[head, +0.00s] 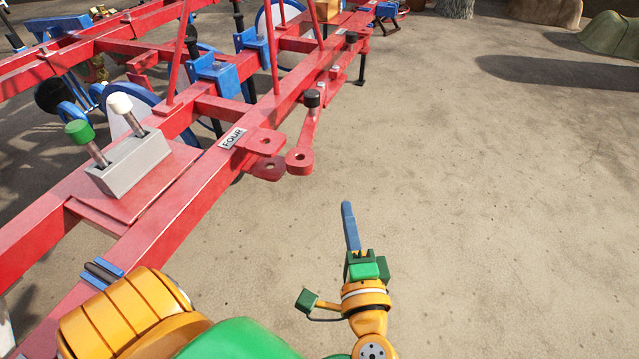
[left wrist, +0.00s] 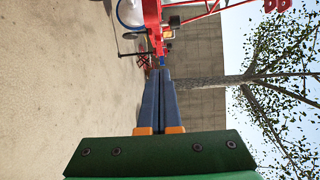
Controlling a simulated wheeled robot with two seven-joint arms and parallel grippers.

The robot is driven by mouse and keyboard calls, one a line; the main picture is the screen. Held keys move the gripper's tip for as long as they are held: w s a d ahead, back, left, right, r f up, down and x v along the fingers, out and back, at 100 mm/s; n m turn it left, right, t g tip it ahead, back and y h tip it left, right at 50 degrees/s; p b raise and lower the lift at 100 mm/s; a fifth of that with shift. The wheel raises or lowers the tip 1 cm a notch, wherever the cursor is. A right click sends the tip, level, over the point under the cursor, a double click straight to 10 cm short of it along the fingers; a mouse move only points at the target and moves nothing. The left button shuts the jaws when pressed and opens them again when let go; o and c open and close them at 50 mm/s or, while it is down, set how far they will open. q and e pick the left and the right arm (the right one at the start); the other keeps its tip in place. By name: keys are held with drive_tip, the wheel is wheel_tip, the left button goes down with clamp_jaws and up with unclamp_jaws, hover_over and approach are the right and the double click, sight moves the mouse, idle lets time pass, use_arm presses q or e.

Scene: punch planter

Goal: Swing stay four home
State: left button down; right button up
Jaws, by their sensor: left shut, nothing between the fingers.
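The stay at FOUR (head: 306,132) is a red bar hanging out from a black-capped pivot (head: 312,98) on the red frame. Its round eye (head: 300,163) is beside the two red fork lugs (head: 265,142), to their right; its hole is not lined up with theirs. I cannot tell whether eye and lugs touch. The FOUR label (head: 233,138) is on the beam left of the lugs. My left gripper (head: 347,206) is shut and empty, in front of and right of the stay, apart from it. Its blue fingers (left wrist: 160,72) lie together in the left wrist view. My right gripper is out of view.
A grey lever box (head: 130,162) with green and white knobs stands on the red frame (head: 200,185) at left. Blue brackets and wheels sit farther along. The sandy ground at right is open; rocks (head: 615,33) and a tree trunk (head: 455,8) are far back.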

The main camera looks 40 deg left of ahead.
use_arm(q)
drive_tip(key=w+a, duration=0.4)
drive_tip(key=a, duration=0.5)
drive_tip(key=shift+w+b, duration=0.25)
drive_tip(key=shift+b, duration=0.05)
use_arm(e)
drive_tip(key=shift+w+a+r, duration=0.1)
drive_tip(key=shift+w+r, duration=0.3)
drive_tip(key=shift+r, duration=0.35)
use_arm(q)
drive_tip(key=shift+a, duration=0.1)
